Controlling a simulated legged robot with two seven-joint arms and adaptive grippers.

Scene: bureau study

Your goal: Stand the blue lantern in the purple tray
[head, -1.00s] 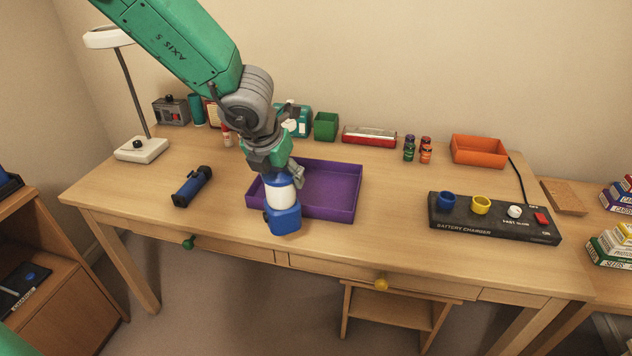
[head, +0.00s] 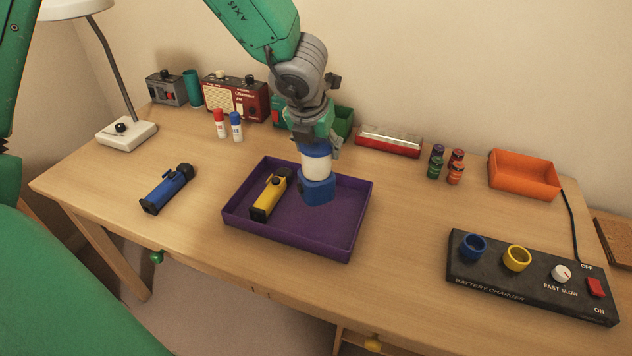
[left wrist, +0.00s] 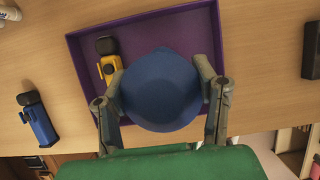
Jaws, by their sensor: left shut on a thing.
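The blue lantern (head: 318,188) has a blue base, a white middle and a blue top. My left gripper (head: 318,142) is shut on its upper part from above and holds it nearly upright. The lantern is over the middle to right part of the purple tray (head: 300,243); I cannot tell whether its base touches the tray floor. In the left wrist view the lantern's round blue top (left wrist: 160,88) sits between the two fingers and hides part of the tray (left wrist: 150,25). My right gripper is not in view.
A yellow torch (head: 268,195) lies in the tray's left part. A blue torch (head: 167,190) lies on the desk left of the tray. A battery charger (head: 530,278) stands at right, an orange bin (head: 524,175) behind it. Bare desk lies between tray and charger.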

